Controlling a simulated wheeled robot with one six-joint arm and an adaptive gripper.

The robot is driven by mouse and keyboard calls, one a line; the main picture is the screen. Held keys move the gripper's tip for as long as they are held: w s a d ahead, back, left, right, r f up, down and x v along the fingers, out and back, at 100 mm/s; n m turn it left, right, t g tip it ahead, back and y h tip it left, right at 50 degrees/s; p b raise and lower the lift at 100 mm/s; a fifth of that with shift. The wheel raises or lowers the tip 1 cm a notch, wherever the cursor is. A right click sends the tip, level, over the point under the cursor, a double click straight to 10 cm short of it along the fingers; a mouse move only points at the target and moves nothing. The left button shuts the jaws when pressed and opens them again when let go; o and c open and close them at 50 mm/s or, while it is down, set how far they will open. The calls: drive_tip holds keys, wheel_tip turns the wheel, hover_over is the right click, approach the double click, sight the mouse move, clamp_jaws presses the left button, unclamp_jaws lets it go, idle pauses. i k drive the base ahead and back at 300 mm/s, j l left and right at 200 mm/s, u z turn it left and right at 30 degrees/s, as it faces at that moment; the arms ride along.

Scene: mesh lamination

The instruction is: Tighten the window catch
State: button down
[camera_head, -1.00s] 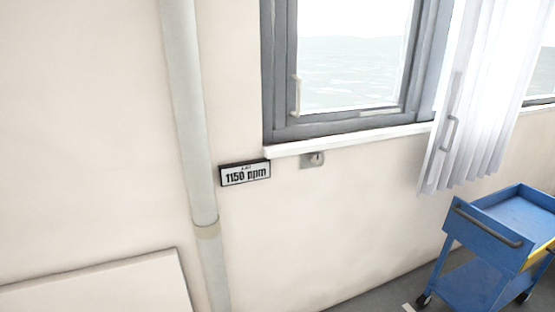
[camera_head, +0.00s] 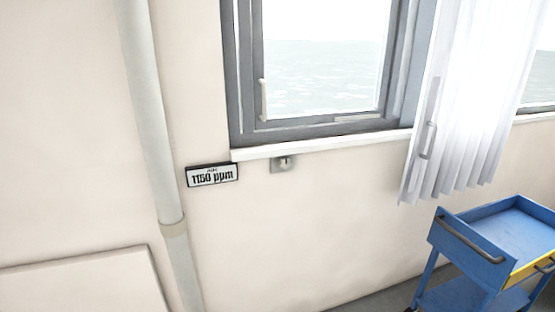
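A grey-framed window (camera_head: 245,75) is in the upper middle of the head view. A pale upright handle (camera_head: 264,100) sits on the left side of its sash. A small grey plate with a light knob or lever (camera_head: 283,163) is on the wall just under the white sill (camera_head: 330,144). I cannot tell which of these is the catch, or whether either is loose. A second upright handle (camera_head: 428,140) shows at the curtain, to the right. My gripper is not in view.
A white curtain (camera_head: 470,110) hangs right of the window. A blue cart (camera_head: 470,240) with a yellow drawer stands at the lower right. A pipe (camera_head: 150,120) runs down the wall on the left, beside a sign reading 1150 ppm (camera_head: 212,175). A pale panel (camera_head: 85,285) is lower left.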

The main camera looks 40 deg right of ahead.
sight(286, 162)
drive_tip(key=k+l, duration=0.1)
drive_tip(key=l, duration=0.35)
drive_tip(key=k+l, duration=0.1)
drive_tip(key=l, duration=0.35)
drive_tip(key=k+l+u, duration=0.1)
drive_tip(key=l, duration=0.35)
drive_tip(key=k+l, duration=0.1)
drive_tip(key=l, duration=0.35)
drive_tip(key=k+l, duration=0.1)
drive_tip(key=l, duration=0.35)
drive_tip(key=k+l+u, duration=0.1)
drive_tip(key=l, duration=0.35)
drive_tip(key=k+l, duration=0.1)
drive_tip(key=l, duration=0.35)
